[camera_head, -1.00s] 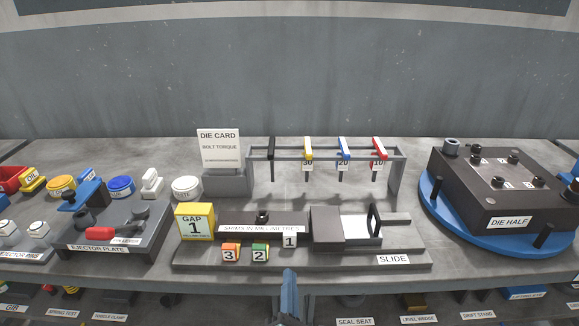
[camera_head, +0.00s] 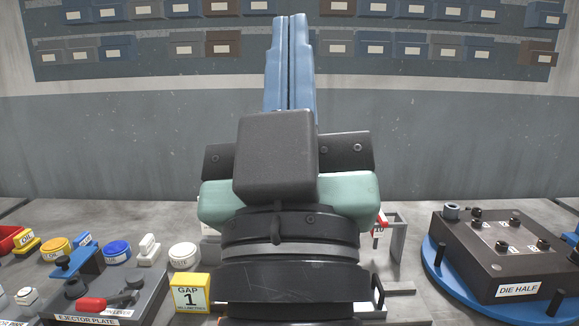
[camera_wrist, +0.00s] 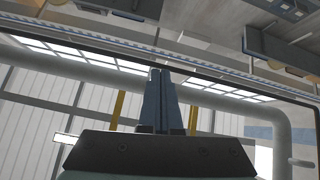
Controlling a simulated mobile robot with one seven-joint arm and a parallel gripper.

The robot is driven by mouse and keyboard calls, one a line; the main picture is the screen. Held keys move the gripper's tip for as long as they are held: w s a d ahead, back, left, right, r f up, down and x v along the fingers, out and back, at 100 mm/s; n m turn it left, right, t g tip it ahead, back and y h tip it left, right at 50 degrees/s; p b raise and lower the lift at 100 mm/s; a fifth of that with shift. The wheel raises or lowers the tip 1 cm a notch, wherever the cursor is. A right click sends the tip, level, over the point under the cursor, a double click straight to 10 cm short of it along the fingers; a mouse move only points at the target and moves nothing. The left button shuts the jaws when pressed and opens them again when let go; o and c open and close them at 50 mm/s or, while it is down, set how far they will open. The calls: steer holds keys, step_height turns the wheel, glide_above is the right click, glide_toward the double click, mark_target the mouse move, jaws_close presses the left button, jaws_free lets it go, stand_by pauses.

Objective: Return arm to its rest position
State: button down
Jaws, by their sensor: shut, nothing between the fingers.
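My gripper (camera_head: 289,50) stands large in the middle of the head view, pointing up, with its two blue fingers closed together and nothing between them. My arm's dark wrist and pale green link rise in front of the bench and hide most of the slide fixture and the hanging wrench rack. In the wrist view my gripper (camera_wrist: 161,75) also shows shut and empty, aimed up toward the room's windows and pipes, clear of the bench.
The grey bench (camera_head: 400,212) runs across the view. The die half (camera_head: 490,245) sits on a blue round base at right. The ejector plate (camera_head: 110,295) and the yellow gap block (camera_head: 191,294) are at left. Several bins (camera_head: 112,47) hang on the wall behind.

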step_height(320, 180, up, 18)
steer(key=s+m+p, duration=0.1)
steer(key=s+p, duration=0.1)
steer(key=p, duration=1.3)
steer(key=shift+s+f+m+t, duration=0.25)
steer(key=shift+s+m+t, duration=0.1)
steer(key=shift+m+t, duration=0.05)
steer(key=c, duration=1.5)
jaws_free()
steer(key=shift+a, duration=0.1)
steer(key=shift+c, duration=0.2)
